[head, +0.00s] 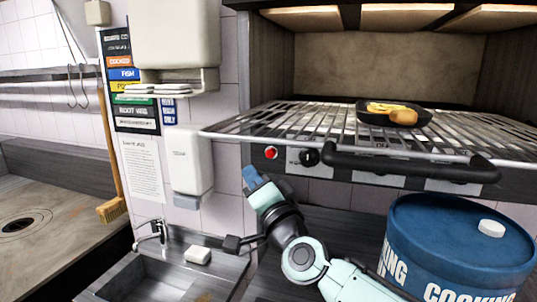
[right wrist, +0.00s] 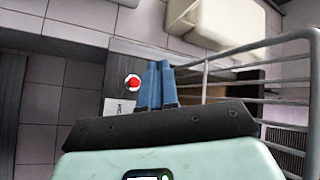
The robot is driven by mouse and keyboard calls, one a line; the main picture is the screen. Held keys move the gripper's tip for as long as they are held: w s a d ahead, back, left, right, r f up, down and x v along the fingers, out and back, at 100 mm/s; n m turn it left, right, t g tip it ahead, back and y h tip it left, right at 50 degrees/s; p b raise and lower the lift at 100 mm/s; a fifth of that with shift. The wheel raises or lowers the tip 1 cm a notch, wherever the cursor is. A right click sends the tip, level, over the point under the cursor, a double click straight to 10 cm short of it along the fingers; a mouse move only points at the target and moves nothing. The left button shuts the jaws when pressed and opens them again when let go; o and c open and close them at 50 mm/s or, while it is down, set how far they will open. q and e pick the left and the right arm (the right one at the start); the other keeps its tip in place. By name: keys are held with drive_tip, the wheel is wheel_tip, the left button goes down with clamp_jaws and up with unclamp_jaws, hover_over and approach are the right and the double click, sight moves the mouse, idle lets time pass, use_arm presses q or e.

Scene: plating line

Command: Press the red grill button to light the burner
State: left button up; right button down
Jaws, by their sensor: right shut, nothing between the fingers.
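The red grill button (head: 271,153) is a small round button at the left end of the grill's front panel. In the right wrist view the red button (right wrist: 133,82) shows with a white ring, just left of the fingertips. My right gripper (head: 254,178) is shut and empty, its blue fingers just below and left of the button in the head view. In the right wrist view the two blue fingers of my right gripper (right wrist: 158,68) lie side by side. I cannot tell the exact gap to the button. My left gripper is not in view.
The grill rack (head: 300,122) holds a dark pan (head: 372,117) with food. A black knob (head: 309,157) and handle (head: 410,165) are right of the button. A blue barrel (head: 450,250) stands at the lower right, a sink (head: 165,270) below left, a soap dispenser (head: 187,160) at left.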

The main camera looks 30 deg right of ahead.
sight(271, 153)
drive_tip(key=shift+w, duration=0.1)
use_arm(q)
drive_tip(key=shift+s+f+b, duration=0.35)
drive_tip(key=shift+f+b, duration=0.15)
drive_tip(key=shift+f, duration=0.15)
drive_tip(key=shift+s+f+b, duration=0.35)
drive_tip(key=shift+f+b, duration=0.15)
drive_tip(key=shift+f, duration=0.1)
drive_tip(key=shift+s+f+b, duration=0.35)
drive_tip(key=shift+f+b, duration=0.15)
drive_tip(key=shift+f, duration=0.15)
use_arm(e)
drive_tip(key=shift+w+d, duration=1.45)
drive_tip(key=shift+d, duration=0.25)
drive_tip(key=shift+w+d, duration=1.4)
drive_tip(key=shift+d, duration=0.25)
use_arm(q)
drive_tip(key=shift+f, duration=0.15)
use_arm(e)
drive_tip(key=shift+w+d, duration=0.3)
drive_tip(key=shift+d, duration=0.05)
